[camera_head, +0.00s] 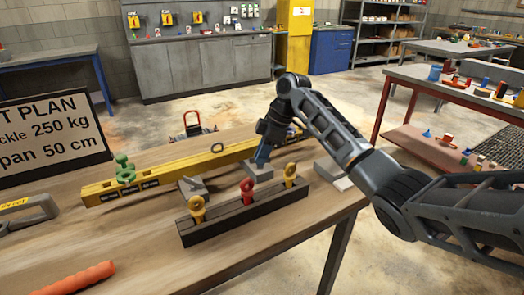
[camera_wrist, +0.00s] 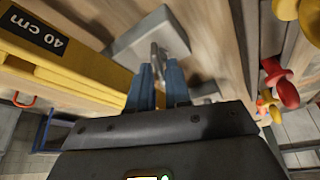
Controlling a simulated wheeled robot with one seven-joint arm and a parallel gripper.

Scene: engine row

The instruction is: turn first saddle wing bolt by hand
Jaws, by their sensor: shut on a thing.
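A yellow beam (camera_head: 168,178) with dark length labels lies across the bench. A green clamp-like saddle with a knob-like top, perhaps its wing bolt (camera_head: 124,168), sits near the beam's left end. My gripper (camera_head: 262,158) is well to its right, pointing down just in front of the beam. In the wrist view its blue fingers (camera_wrist: 158,75) are shut on a small grey metal piece (camera_wrist: 157,52) over a flat grey block (camera_wrist: 145,35). The fingers partly hide this piece, so I cannot tell its full shape. The beam (camera_wrist: 60,60) shows beside the fingers, labelled 40 cm.
A dark rack (camera_head: 232,222) holding yellow and red eye-topped pieces stands in front of my gripper. More grey blocks (camera_head: 193,187) lie nearby. A sign board (camera_head: 50,135) stands at left. An orange handle (camera_head: 75,280) lies front left. The bench's front middle is clear.

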